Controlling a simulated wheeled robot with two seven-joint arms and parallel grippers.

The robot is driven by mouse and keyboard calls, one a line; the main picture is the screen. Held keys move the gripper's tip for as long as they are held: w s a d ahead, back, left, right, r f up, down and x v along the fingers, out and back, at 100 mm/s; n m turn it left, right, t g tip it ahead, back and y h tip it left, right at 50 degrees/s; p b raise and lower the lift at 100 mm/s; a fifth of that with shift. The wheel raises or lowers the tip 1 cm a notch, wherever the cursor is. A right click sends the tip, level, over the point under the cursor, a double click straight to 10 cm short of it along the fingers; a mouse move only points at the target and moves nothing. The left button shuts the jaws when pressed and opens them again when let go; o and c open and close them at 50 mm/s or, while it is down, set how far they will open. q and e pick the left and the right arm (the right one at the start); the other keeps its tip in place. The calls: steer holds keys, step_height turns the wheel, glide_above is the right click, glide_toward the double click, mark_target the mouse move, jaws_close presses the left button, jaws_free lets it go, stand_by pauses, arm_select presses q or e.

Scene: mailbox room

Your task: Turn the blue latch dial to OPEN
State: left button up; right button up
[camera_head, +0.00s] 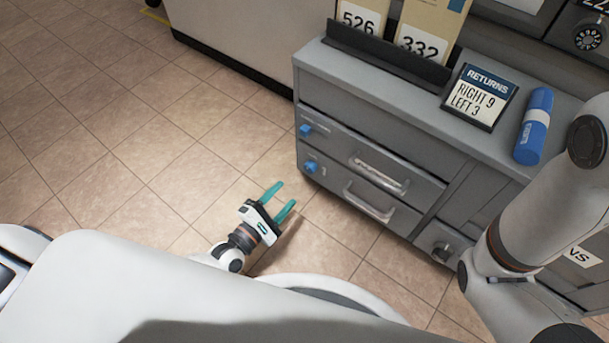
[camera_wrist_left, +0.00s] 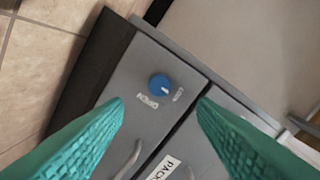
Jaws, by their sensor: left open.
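Two blue dials sit on the left end of the grey cabinet's drawer fronts, an upper dial (camera_head: 306,129) and a lower dial (camera_head: 310,167). In the left wrist view a blue dial (camera_wrist_left: 161,85) shows between and beyond the fingers, with OPEN printed on one side and a second, hard-to-read word on the other. Its small white mark points roughly toward the second word. My left gripper (camera_head: 281,197) is open and empty, in front of and apart from the drawers. My right gripper is out of view.
The grey cabinet (camera_head: 370,100) has drawers with bar handles (camera_head: 378,172). On top are a RETURNS sign (camera_head: 480,97) reading RIGHT 9, LEFT 3, a blue cylinder (camera_head: 534,125) and numbered envelopes (camera_head: 425,40). My right arm is at the right. Tiled floor lies clear at left.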

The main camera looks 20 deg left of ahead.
mark_target(307, 170)
arm_select(q)
steer(key=b+x, duration=0.2)
steer(key=x, duration=0.6)
steer(key=shift+f+b, duration=0.2)
steer(key=shift+b, duration=0.15)
steer(key=shift+w+d+r, duration=0.15)
steer(key=shift+w+d, duration=0.05)
steer(key=shift+w, duration=0.4)
steer(key=shift+c, duration=0.5)
steer(key=c, duration=0.9)
